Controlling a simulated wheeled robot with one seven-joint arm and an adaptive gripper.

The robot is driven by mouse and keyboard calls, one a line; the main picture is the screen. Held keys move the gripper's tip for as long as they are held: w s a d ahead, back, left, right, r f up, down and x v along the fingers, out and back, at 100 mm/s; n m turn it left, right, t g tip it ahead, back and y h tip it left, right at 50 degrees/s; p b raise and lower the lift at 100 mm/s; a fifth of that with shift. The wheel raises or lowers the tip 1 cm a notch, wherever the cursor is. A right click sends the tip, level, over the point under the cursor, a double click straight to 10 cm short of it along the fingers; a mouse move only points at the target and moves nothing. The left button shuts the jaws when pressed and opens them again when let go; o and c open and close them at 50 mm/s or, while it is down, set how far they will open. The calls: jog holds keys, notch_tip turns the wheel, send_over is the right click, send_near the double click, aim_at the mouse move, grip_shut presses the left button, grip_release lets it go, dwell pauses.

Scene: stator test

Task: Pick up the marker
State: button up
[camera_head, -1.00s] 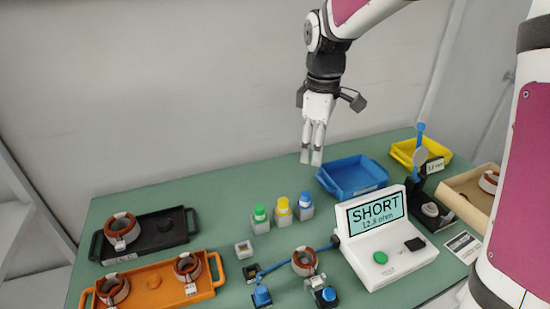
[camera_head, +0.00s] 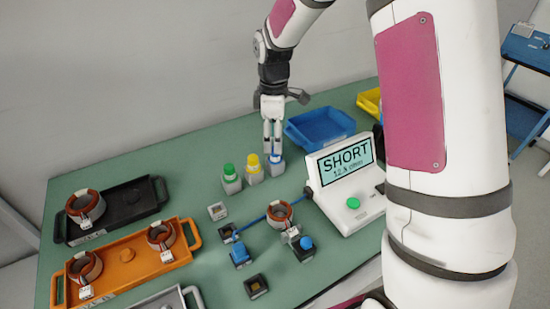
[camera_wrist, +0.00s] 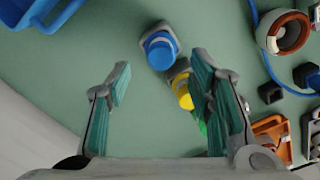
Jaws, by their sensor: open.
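Three capped markers stand in small grey holders on the green table: green (camera_head: 229,170), yellow (camera_head: 252,161) and blue (camera_head: 276,159). My gripper (camera_head: 272,148) points down, open, at the blue marker, with its fingers overlapping it in the head view. In the wrist view my gripper (camera_wrist: 160,80) has its fingers spread and nothing held. There the blue marker (camera_wrist: 159,50) lies in the gap, beyond the fingertips. The yellow marker (camera_wrist: 183,92) is beside the right finger and partly covered by it. The green marker (camera_wrist: 202,128) is mostly hidden behind that finger.
A blue bin (camera_head: 320,140) stands just behind and right of the markers. The tester reading SHORT (camera_head: 340,166) is at the right. A black tray (camera_head: 130,213) and an orange tray (camera_head: 185,254) with stators are at the left. Bare table lies left of the markers.

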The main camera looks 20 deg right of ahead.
aim_at(275, 159)
jog(key=shift+s+d+f, duration=0.15)
jog(key=shift+f, duration=2.5)
jog(key=c, duration=1)
grip_shut()
